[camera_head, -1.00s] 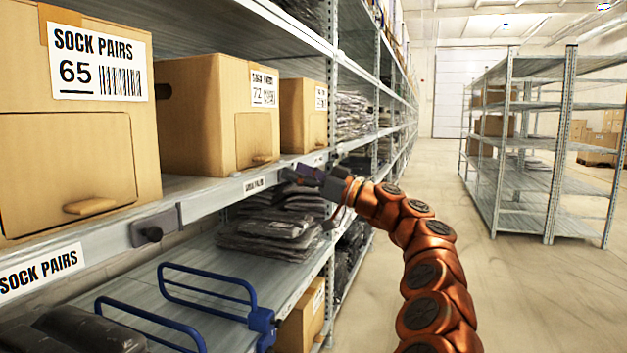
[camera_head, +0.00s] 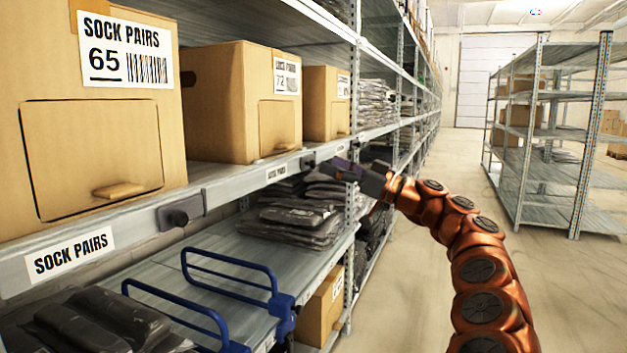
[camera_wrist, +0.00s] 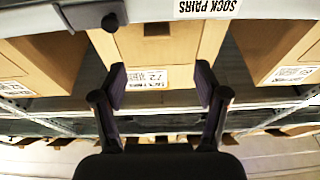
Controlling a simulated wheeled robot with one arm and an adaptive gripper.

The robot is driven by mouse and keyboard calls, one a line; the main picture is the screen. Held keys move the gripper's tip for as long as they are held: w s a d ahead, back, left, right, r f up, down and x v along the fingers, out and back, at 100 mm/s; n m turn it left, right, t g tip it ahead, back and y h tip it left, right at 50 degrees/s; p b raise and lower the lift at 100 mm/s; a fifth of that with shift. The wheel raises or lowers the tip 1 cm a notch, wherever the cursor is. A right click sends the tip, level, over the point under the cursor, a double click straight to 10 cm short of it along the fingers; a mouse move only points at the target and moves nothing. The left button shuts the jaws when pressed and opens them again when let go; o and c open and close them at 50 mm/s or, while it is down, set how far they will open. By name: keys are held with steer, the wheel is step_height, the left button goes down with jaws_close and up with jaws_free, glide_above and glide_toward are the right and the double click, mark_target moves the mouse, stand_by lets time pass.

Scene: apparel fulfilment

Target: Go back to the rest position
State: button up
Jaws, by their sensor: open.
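My gripper (camera_head: 322,167) is at the end of my copper-coloured arm, beside the front edge of the shelf that holds the sock boxes. In the wrist view my gripper (camera_wrist: 160,85) has its two dark fingers spread apart with nothing between them. Beyond the fingers, the wrist view shows a cardboard box (camera_wrist: 158,48) with a label, upside down in the picture. My arm stretches from the lower right of the head view up and left to the shelf edge.
Boxes labelled SOCK PAIRS 65 (camera_head: 90,140) and 72 (camera_head: 235,105) stand on the shelf (camera_head: 235,188). Blue dividers (camera_head: 230,275) and bagged garments (camera_head: 300,222) occupy the level below. An open rack (camera_head: 545,150) stands right. The aisle floor (camera_head: 440,150) is clear.

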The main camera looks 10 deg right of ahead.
steer(key=s+a+r+g+p, duration=0.4)
steer(key=s+a+r+p, duration=0.1)
steer(key=a+r, duration=0.3)
steer(key=s+a+r+g+h+p, duration=0.2)
steer(key=s+a+r+g+p, duration=0.1)
steer(key=s+a+p, duration=0.5)
steer(key=s+a+r+g+h+p, duration=0.2)
steer(key=s+a+r+g+p, duration=0.15)
steer(key=s+a+p, duration=0.5)
steer(key=s+d+f+m+g+h+p, duration=0.1)
steer(key=s+d+f+m+h+p, duration=0.15)
steer(key=s, duration=0.35)
steer(key=s+d+f+m+g+h+p, duration=0.1)
steer(key=s+f+h+p, duration=0.3)
steer(key=s, duration=0.3)
steer(key=s+d+f+m+g+h+p, duration=0.1)
steer(key=s+d+f+m+h+p, duration=0.1)
steer(key=s+d+p, duration=0.3)
steer(key=s+d+f+m+g+h+p, duration=0.1)
steer(key=s+d+f+m+h+p, duration=0.2)
steer(key=s+d, duration=0.8)
steer(key=d+m+h+p, duration=0.1)
steer(key=m+h+p, duration=0.1)
steer(key=p, duration=0.1)
steer(key=shift+s+f+p, duration=0.2)
steer(key=shift+p, duration=0.1)
